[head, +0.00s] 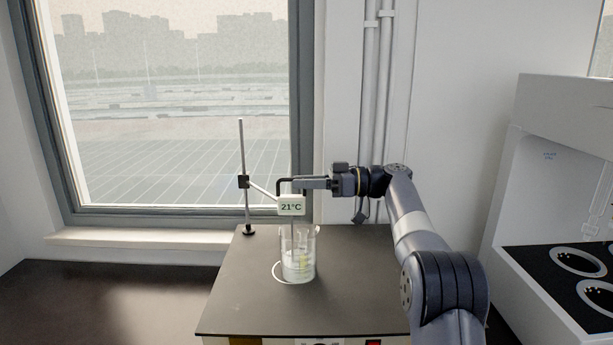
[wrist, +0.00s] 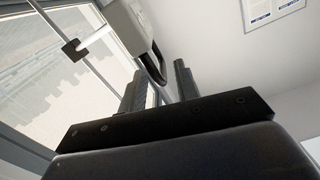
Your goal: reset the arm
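The gripper looks open, and I see no finger pressed against the handle. My arm reaches in from the lower right.
A metal stand rod (head: 242,165) with a clamp (head: 243,181) holds the display from the left. The beaker is on a dark flat top (head: 240,300). A white cabinet (head: 545,190) with round openings stands at right. A window (head: 170,110) is behind; the dark counter (head: 110,290) at left is clear.

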